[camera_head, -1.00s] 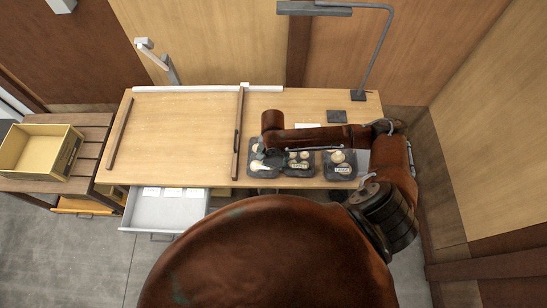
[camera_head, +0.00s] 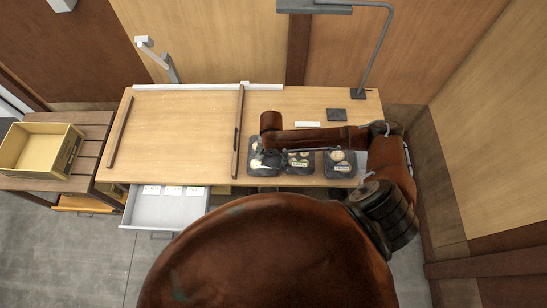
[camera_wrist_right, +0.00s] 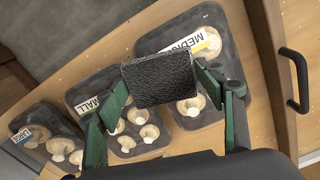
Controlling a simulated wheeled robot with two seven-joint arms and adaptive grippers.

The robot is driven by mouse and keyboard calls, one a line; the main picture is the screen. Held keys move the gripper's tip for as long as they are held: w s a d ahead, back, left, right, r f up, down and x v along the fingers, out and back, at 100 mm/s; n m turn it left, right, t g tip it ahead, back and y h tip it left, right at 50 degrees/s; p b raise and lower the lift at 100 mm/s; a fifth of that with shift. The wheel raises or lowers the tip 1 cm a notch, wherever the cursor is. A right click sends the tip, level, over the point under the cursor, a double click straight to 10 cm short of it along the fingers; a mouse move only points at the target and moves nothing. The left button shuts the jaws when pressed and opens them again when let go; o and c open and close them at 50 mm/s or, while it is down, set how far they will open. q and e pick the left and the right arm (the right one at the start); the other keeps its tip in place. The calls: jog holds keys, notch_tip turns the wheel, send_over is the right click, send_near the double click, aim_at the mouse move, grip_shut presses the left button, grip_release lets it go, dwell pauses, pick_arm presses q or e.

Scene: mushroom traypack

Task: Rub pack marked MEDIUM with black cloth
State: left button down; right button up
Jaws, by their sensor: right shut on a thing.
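My right gripper (camera_wrist_right: 162,88) is shut on the black cloth (camera_wrist_right: 160,78), a dark textured square pad. In the wrist view the pad overlaps the lower left part of the pack marked MEDIUM (camera_wrist_right: 222,48); I cannot tell whether they touch. That pack is a dark tray of mushrooms with a white and yellow label. In the head view it is the leftmost pack (camera_head: 254,167), partly hidden by my right arm. The pack marked SMALL (camera_wrist_right: 75,98) is in the middle, and the pack marked LARGE (camera_wrist_right: 15,125) is at the other end. My left gripper is not in view.
The packs lie near the front edge of the wooden table (camera_head: 185,125), right of a dark wooden strip (camera_head: 238,140). An open drawer (camera_head: 150,212) juts out at front left. A cardboard box (camera_head: 25,150) stands at far left. A lamp (camera_head: 375,50) rises at back right.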

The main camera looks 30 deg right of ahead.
aim_at(263, 160)
jog(key=shift+w+a+r+p, duration=0.1)
jog(key=shift+w+a+p, duration=0.45)
jog(key=shift+a, duration=0.25)
jog(key=shift+w+a+p, duration=0.4)
jog(key=shift+a+p, duration=0.25)
jog(key=shift+a, duration=0.15)
jog(key=shift+w+a+p, duration=0.45)
jog(key=shift+w+a, duration=0.1)
jog(key=shift+a, duration=0.3)
jog(key=shift+w+a+p, duration=0.35)
jog(key=shift+a+p, duration=0.15)
jog(key=shift+a, duration=0.15)
jog(key=shift+w+a+p, duration=0.3)
jog(key=shift+w+a, duration=0.1)
jog(key=shift+a, duration=0.25)
jog(key=shift+p, duration=0.8)
jog(key=shift+s+d+p, duration=0.6)
jog(key=shift+d+p, duration=0.35)
jog(key=shift+p, duration=0.25)
jog(key=shift+s+d+f+p, duration=0.25)
jog(key=shift+d+p, duration=0.15)
jog(key=shift+d, duration=0.1)
jog(key=shift+s+d+r+p, duration=0.2)
jog(key=shift+s+d+p, duration=0.4)
jog(key=shift+p, duration=0.35)
jog(key=shift+s+d+p, duration=0.3)
jog(key=shift+d+p, duration=0.35)
jog(key=shift+d, duration=0.15)
